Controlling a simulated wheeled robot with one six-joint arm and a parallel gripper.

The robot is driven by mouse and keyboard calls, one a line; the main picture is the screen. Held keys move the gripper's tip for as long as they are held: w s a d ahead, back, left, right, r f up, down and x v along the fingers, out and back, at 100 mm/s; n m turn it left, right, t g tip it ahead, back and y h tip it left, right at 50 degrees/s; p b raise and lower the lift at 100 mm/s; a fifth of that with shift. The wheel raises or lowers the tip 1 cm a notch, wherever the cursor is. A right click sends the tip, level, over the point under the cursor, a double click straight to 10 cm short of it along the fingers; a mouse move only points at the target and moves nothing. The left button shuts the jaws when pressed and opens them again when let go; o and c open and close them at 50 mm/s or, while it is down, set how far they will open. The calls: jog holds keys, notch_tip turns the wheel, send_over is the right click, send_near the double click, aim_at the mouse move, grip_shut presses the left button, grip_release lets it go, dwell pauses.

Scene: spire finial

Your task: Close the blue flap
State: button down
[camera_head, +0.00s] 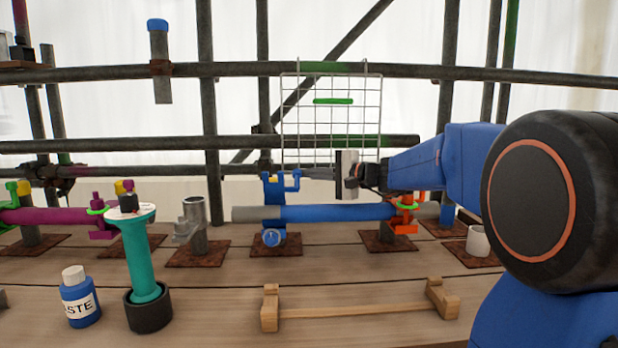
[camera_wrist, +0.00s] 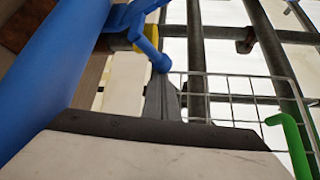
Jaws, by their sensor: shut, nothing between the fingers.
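The blue flap (camera_head: 280,185) stands raised above the tube at the middle of the bench in the head view. It has a forked or hooked end on its right side. In the wrist view the blue flap (camera_wrist: 140,28) is at the top, with yellow behind it. A blue clamp part with a round knob (camera_head: 272,237) is below, on the blue tube (camera_head: 335,212). My gripper (camera_head: 311,173) is shut and empty, pointing left just right of the flap's end. In the wrist view my gripper (camera_wrist: 162,85) is close by the flap's rounded tip; contact is unclear.
A wire grid (camera_head: 335,115) with a green bar hangs behind my gripper. An orange clamp (camera_head: 405,215) is on the tube's right end. A teal post (camera_head: 140,255), blue paste bottle (camera_head: 80,297) and wooden bar (camera_head: 355,311) stand in front. A white cup (camera_head: 478,240) is at right.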

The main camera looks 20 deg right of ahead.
jog(key=shift+s+a+r+n+t+y, duration=0.15)
jog(key=shift+s+a+n+t+y, duration=0.15)
jog(key=shift+s+n, duration=0.45)
jog(key=shift+s+a+r+n+t+y, duration=0.2)
jog(key=shift+s+a+n+t, duration=0.15)
jog(key=shift+s, duration=0.85)
jog(key=shift+s+a+r+n+t+y, duration=0.15)
jog(key=shift+s+a+n+t+y, duration=0.15)
jog(key=shift+s+n, duration=0.5)
jog(key=shift+s+a+f, duration=0.15)
jog(key=shift+s+f, duration=0.1)
jog(key=shift+s, duration=0.45)
jog(key=shift+s+f, duration=0.1)
jog(key=shift+f, duration=0.05)
